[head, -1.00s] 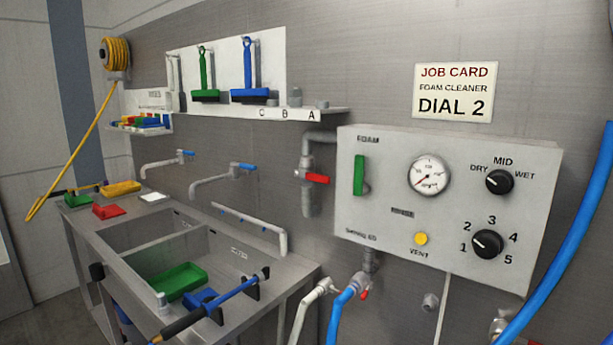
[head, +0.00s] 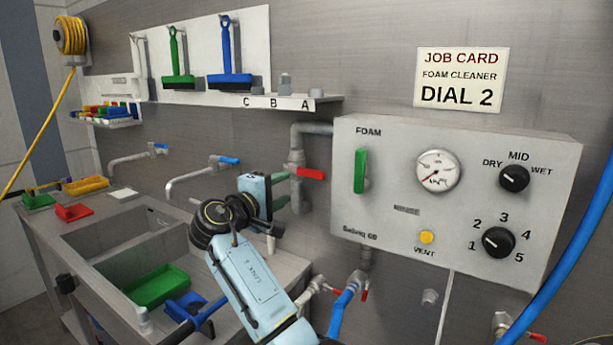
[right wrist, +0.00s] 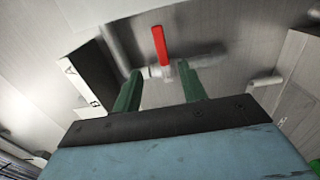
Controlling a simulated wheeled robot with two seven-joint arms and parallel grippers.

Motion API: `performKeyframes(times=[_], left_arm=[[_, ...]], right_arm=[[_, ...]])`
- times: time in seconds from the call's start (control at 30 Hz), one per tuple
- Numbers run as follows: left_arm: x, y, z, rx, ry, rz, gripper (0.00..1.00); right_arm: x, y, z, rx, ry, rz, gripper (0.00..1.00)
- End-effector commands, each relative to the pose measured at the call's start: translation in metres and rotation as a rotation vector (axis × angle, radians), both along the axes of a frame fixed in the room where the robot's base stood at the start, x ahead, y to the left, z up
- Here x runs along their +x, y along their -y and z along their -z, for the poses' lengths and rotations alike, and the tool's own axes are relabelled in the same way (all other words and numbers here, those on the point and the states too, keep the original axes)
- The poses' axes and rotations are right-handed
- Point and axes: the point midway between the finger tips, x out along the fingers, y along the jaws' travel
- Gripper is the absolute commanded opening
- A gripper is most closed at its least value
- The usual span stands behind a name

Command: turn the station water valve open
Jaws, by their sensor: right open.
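The station water valve has a red lever handle (head: 312,174) on a grey vertical pipe (head: 297,195), left of the control panel. The lever lies roughly level and points right in the head view. My right gripper (head: 284,188) is open and empty, with its green fingers just left of the valve. In the right wrist view, the red handle (right wrist: 159,45) lies ahead of the open right gripper (right wrist: 161,77), lined up with the gap between the fingers. The fingertips appear short of the handle. My left gripper is out of view.
The control panel (head: 385,213) with a gauge, knobs and a green lever (head: 360,170) stands right of the valve. A shelf (head: 215,103) is above. A steel sink (head: 110,235) is below left, and hose taps (head: 350,288) are below.

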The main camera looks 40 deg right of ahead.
Motion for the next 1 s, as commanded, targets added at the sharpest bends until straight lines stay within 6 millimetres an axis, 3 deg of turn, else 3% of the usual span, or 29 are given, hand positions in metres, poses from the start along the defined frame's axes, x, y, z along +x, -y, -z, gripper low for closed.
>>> performKeyframes(times=[0.3, 0.5, 0.7, 1.0], left_arm=[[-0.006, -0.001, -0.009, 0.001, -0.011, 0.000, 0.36], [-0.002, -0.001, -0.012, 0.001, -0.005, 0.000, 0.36], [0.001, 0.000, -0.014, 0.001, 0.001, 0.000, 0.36], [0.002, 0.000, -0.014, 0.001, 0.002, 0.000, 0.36]], right_arm=[[0.018, 0.066, -0.001, -0.001, -0.002, 0.002, 0.42], [0.028, 0.097, 0.000, -0.001, -0.002, 0.000, 0.42], [0.033, 0.111, 0.001, 0.001, -0.001, -0.003, 0.42], [0.033, 0.113, 0.001, 0.001, 0.000, -0.004, 0.42]])
